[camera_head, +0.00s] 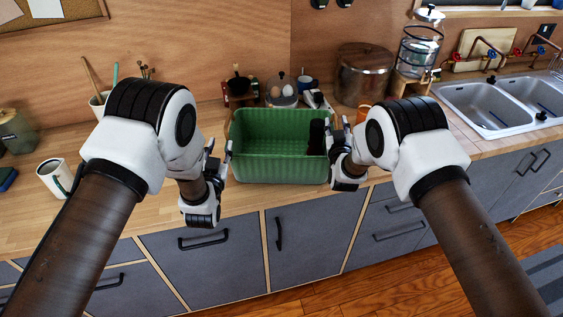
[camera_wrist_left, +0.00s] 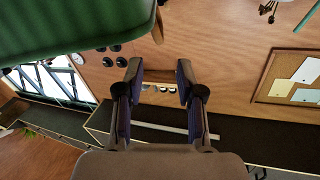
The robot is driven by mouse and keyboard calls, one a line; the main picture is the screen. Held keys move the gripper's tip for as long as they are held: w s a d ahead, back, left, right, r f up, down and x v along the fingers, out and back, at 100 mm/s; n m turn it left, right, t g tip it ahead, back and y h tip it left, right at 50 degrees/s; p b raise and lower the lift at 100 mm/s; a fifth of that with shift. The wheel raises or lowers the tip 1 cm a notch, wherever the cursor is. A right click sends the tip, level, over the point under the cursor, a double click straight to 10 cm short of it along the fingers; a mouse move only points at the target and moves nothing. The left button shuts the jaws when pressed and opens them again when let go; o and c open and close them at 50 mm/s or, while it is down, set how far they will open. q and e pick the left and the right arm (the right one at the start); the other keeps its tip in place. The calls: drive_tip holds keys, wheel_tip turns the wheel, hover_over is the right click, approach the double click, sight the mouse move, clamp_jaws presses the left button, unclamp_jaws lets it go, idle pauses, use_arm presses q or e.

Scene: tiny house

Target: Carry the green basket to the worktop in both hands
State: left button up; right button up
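The green basket (camera_head: 270,155) is at the front of the wooden worktop, between my two grippers. It looks upright and appears to rest there, though its underside is hidden. My left gripper (camera_head: 217,163) is beside the basket's left end. In the left wrist view its fingers (camera_wrist_left: 159,68) are apart with nothing between them, and the basket (camera_wrist_left: 70,25) shows at the upper left, outside them. My right gripper (camera_head: 332,142) is at the basket's right end, with a dark finger inside the wall and another part outside. Whether it pinches the wall is unclear.
A white mug (camera_head: 56,178) and a utensil holder (camera_head: 99,104) stand left. The sink (camera_head: 490,107) is right. Grey drawers (camera_head: 205,262) are below.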

drive_tip(key=s, duration=1)
drive_tip(key=shift+a, duration=0.3)
